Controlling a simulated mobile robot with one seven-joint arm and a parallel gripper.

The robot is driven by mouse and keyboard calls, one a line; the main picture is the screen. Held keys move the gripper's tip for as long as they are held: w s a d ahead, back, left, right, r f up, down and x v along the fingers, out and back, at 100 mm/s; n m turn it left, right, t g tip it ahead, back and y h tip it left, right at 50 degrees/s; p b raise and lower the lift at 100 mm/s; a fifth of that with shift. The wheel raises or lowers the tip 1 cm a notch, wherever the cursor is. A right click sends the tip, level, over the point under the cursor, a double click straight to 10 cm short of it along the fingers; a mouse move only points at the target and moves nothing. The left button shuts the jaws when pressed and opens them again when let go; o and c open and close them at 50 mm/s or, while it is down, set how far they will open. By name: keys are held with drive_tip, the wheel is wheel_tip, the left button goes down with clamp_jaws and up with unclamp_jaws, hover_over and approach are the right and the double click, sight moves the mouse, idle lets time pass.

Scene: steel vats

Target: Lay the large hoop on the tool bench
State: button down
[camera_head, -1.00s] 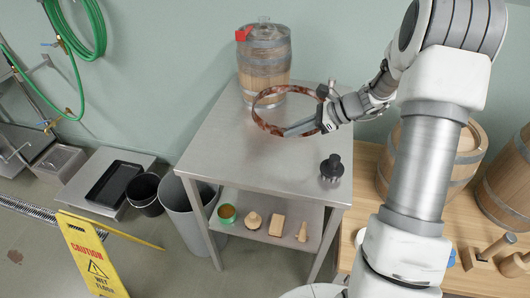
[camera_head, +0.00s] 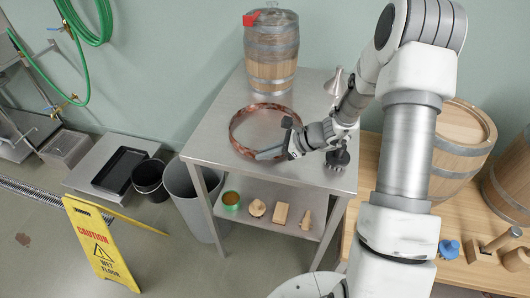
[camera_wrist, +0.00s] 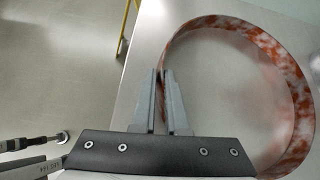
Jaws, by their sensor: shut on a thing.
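The large hoop (camera_head: 233,124) is a thin, mottled copper-brown ring. My gripper (camera_head: 272,153) is shut on its near rim in the head view. In the wrist view the hoop (camera_wrist: 298,125) curves off to the right, with its left edge between the two fingers (camera_wrist: 160,78). The hoop lies roughly level over the steel table (camera_head: 215,140); whether it touches the top I cannot tell. A wooden bench (camera_head: 372,160) with tools stands at the right, partly hidden by my arm. The frames do not settle which of the two is the tool bench.
A small barrel (camera_head: 270,55) with a red part stands at the table's back. A metal funnel (camera_head: 335,82) and a dark brush-like thing (camera_head: 338,160) stand near my wrist. Larger barrels (camera_head: 455,140) and a mallet (camera_head: 497,243) are on the wooden bench. A yellow caution sign (camera_head: 100,240) stands left.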

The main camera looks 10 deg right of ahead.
drive_tip(key=c, duration=0.9)
unclamp_jaws()
drive_tip(key=shift+d, duration=0.1)
